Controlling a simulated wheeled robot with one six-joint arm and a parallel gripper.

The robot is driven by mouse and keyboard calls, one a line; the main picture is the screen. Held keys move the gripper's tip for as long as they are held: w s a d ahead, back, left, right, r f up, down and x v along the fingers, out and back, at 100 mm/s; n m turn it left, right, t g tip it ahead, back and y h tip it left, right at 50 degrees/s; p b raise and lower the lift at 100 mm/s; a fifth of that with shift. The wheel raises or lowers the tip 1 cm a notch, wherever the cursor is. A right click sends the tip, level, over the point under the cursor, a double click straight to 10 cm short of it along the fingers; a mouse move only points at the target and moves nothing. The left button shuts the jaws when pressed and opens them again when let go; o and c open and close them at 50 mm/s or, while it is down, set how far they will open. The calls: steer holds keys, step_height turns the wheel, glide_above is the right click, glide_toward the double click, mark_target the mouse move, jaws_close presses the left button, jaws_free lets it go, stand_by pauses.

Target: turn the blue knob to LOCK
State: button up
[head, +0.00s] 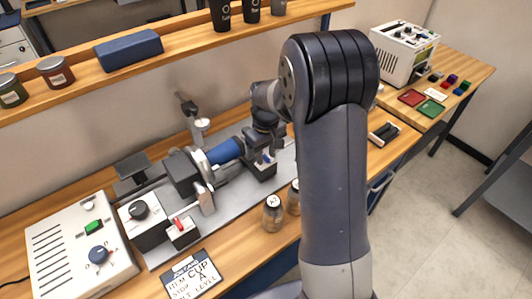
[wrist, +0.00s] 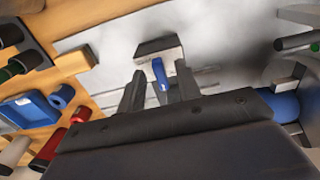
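A small blue knob (wrist: 160,72) shaped like a flat lever stands on a grey block (wrist: 158,48) in the wrist view. My gripper (wrist: 160,88) is open, with one finger on each side of the knob and gaps between. In the head view my gripper (head: 268,150) is low over a dark block (head: 261,171) at the right end of the grey machine bed; a bit of blue shows there. Any LOCK marking is not readable. Another blue knob, a round dial (head: 98,254), is on the white control box at the lower left, away from my gripper.
A blue cylinder (head: 225,150) lies in the machine beside my gripper; it also shows in the wrist view (wrist: 285,106). Jars (head: 272,212) stand at the bench's front edge. A shelf with a blue case (head: 129,49) runs behind. A white sign (head: 192,276) lies in front.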

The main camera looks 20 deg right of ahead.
step_height(320, 180, up, 11)
steer(key=shift+f+b, duration=0.15)
steer(key=shift+b, duration=0.2)
step_height(320, 180, up, 7)
steer(key=p, duration=0.7)
glide_above(266, 157)
steer(key=shift+f+b, duration=0.1)
steer(key=shift+b, duration=0.3)
step_height(266, 157, down, 12)
steer(key=b, duration=0.6)
steer(key=shift+f, duration=0.6)
